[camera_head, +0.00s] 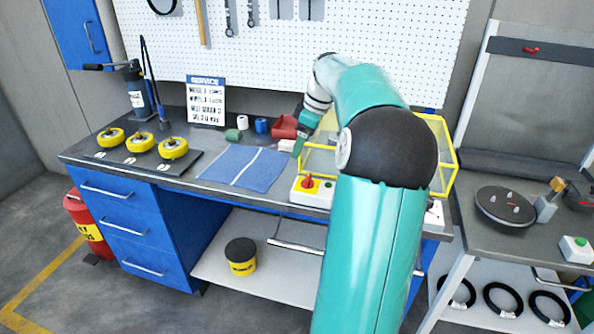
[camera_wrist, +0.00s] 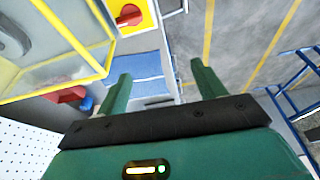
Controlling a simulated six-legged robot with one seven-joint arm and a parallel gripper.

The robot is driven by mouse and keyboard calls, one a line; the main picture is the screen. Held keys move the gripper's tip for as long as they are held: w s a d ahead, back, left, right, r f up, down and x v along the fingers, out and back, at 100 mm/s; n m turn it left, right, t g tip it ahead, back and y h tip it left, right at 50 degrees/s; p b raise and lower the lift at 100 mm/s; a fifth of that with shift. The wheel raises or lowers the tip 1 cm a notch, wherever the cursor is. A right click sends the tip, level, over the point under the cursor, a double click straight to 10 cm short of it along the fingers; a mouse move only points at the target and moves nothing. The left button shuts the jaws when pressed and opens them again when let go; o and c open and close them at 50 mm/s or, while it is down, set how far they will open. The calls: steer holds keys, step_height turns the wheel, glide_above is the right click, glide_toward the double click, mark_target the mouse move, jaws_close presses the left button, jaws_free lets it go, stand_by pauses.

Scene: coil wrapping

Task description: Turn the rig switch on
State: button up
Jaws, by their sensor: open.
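The rig switch is a red rotary knob (camera_head: 308,181) on a yellow plate, set on a white box at the front edge of the workbench. A small green button (camera_head: 328,184) sits beside it. The wrist view shows the red knob (camera_wrist: 130,15) at the top, beyond my fingertips and left of the middle. My gripper (camera_wrist: 162,80) is open with nothing between its two green fingers. In the head view my gripper (camera_head: 299,146) is above and behind the switch, apart from it, partly hidden by my arm. I cannot tell the knob's on or off setting.
A clear guard box with a yellow frame (camera_head: 450,152) stands right of the switch, close to my arm. A blue mat (camera_head: 244,168) lies left of it. A red bin (camera_head: 285,127), small spools and yellow wheels (camera_head: 141,142) stand on the bench. A side table (camera_head: 478,240) is at right.

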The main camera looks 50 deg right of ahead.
glide_toward(308, 176)
steer(key=shift+t, duration=0.3)
steer(key=x, duration=0.8)
steer(key=shift+s+f, duration=0.15)
steer(key=shift+f, duration=0.3)
steer(key=c, duration=1)
